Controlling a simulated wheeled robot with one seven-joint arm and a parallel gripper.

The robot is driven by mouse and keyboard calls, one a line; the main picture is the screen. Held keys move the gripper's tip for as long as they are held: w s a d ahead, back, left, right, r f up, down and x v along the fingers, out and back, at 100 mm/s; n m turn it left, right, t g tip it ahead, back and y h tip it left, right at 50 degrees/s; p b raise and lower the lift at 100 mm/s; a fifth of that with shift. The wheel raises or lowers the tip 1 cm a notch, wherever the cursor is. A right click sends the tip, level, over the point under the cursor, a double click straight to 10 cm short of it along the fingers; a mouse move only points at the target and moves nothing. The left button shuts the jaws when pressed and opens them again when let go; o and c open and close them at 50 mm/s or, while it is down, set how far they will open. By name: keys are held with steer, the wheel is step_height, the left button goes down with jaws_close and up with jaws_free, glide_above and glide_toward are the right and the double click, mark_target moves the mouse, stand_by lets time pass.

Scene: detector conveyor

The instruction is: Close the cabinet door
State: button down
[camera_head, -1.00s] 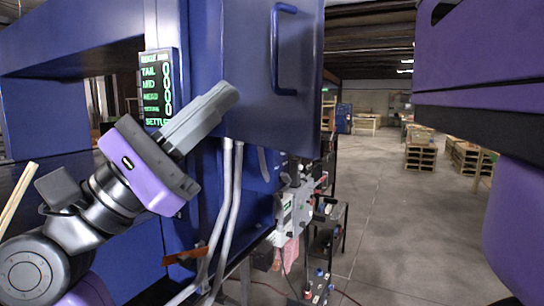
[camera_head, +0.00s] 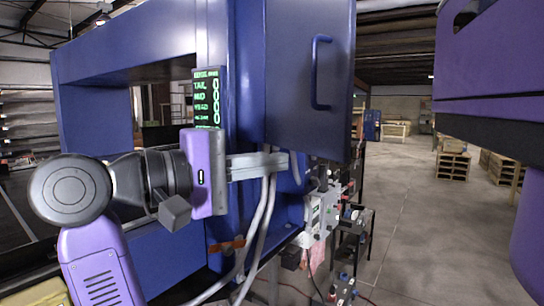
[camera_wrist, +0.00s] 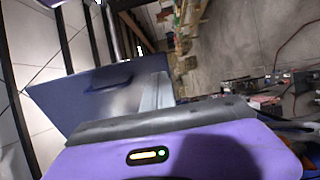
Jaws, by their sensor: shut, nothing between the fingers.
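The cabinet door (camera_head: 290,85) is a dark blue panel with a blue bar handle (camera_head: 318,72). It stands open, jutting out from the blue machine frame. I cannot tell whether the fingers touch the door.
A display with green text (camera_head: 207,98) is on the frame left of the door. Grey conduits (camera_head: 262,225) run down below my fingers. Grey equipment with cables (camera_head: 325,210) sits below the door. Open concrete floor (camera_head: 410,220) lies to the right, with wooden pallets (camera_head: 453,165) farther back.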

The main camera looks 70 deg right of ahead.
mark_target(338, 153)
steer(key=p+x, duration=0.4)
steer(key=x, duration=0.6)
steer(key=shift+d+r, duration=0.1)
steer(key=shift+r, duration=0.05)
steer(key=shift+s+d, duration=0.3)
steer(key=shift+d, duration=0.05)
